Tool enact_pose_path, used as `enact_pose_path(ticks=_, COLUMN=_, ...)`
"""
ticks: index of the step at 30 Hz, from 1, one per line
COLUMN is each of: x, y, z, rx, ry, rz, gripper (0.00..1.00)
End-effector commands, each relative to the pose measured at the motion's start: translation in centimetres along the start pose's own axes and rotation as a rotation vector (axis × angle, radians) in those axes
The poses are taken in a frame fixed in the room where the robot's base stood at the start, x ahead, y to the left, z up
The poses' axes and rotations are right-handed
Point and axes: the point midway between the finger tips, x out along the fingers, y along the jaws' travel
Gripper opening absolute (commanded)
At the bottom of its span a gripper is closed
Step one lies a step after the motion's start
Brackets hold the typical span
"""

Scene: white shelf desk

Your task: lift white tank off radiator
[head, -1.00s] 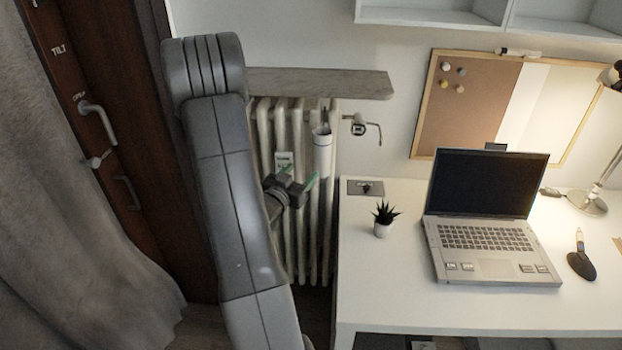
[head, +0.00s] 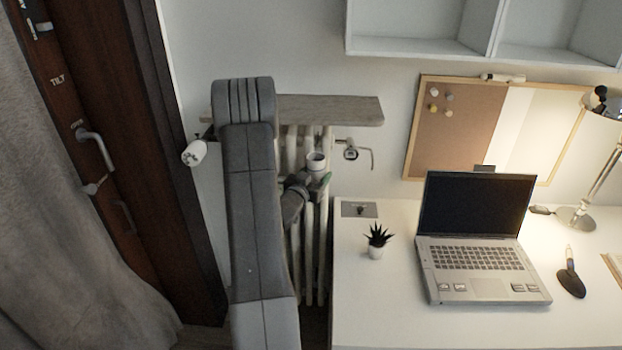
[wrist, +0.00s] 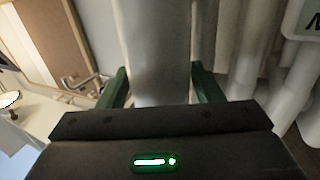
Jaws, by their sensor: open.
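The white tank (head: 316,162) is an upright, narrow cylinder with a dark open top. It hangs on the front of the radiator (head: 310,250). My gripper (head: 318,182) is at the tank, a little below its rim, and covers part of it in the head view. In the wrist view the tank (wrist: 160,50) stands between the two green fingers of my gripper (wrist: 162,85), one on each side. The fingers are open, with no clear grip on the tank. My arm hides much of the radiator's left part.
A wooden shelf (head: 330,108) juts out above the radiator and tank. A pipe valve (head: 352,150) is to the right. The white desk (head: 385,310) holds a small plant (head: 377,240) and a laptop (head: 475,250). White wall shelves (head: 410,30) hang higher up.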

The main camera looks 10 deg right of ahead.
Motion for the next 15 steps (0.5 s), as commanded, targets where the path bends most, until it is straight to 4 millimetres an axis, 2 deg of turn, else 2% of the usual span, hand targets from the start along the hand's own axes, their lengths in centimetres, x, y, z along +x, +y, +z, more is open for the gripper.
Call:
enact_pose_path(ticks=8, x=0.17, y=0.0, z=0.02, rx=0.0, ry=0.0, rz=0.0, gripper=0.6)
enact_pose_path(ticks=11, x=0.16, y=0.0, z=0.02, rx=0.0, ry=0.0, rz=0.0, gripper=0.44)
enact_pose_path(ticks=15, x=0.15, y=0.0, z=0.02, rx=0.0, ry=0.0, rz=0.0, gripper=0.17)
